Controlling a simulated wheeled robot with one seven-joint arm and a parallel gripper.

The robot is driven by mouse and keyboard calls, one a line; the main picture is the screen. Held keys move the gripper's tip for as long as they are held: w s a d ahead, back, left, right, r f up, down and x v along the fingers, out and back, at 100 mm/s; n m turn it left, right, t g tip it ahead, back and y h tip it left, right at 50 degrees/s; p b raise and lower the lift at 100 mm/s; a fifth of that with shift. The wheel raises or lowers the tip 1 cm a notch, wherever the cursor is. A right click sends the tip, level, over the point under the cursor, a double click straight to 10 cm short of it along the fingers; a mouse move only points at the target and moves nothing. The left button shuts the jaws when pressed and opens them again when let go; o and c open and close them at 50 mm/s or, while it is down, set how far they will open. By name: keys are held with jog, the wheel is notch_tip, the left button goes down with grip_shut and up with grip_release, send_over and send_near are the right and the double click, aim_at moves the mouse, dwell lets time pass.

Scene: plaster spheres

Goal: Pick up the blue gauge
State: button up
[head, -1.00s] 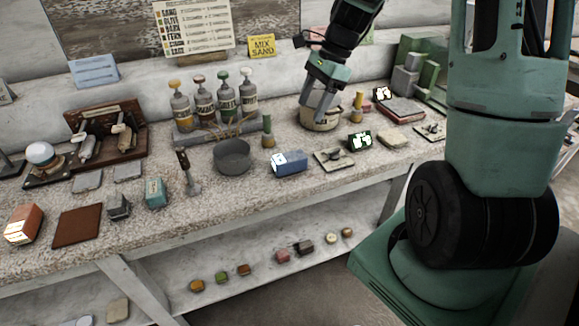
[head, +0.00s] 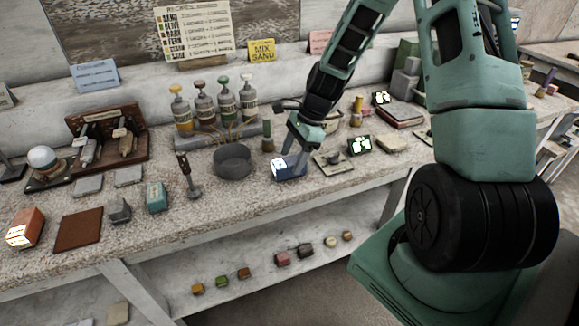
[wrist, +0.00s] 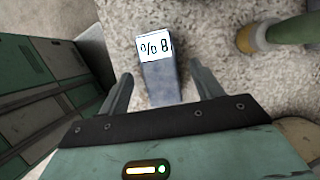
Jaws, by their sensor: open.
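The blue gauge (head: 288,168) is a small blue block with a white display face. It stands on the stone-textured bench, right of the grey bowl. In the wrist view the gauge (wrist: 161,82) lies between and slightly ahead of my fingers, its white face reading "% 8" as seen upside down. My gripper (head: 297,157) is directly over the gauge, pointing down. In the wrist view my gripper (wrist: 160,85) is open, with one finger on each side of the gauge and visible gaps.
A grey bowl (head: 233,160) stands close left of the gauge. A flat plate with a small knob (head: 333,161) and a dark green display block (head: 360,145) stand to the right. A green-handled tool (head: 267,138) stands behind. The bench front edge is near.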

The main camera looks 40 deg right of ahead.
aim_at(291, 160)
jog(key=x, duration=0.3)
jog(key=shift+f, duration=0.1)
jog(key=c, duration=1.3)
jog(key=shift+o, duration=0.2)
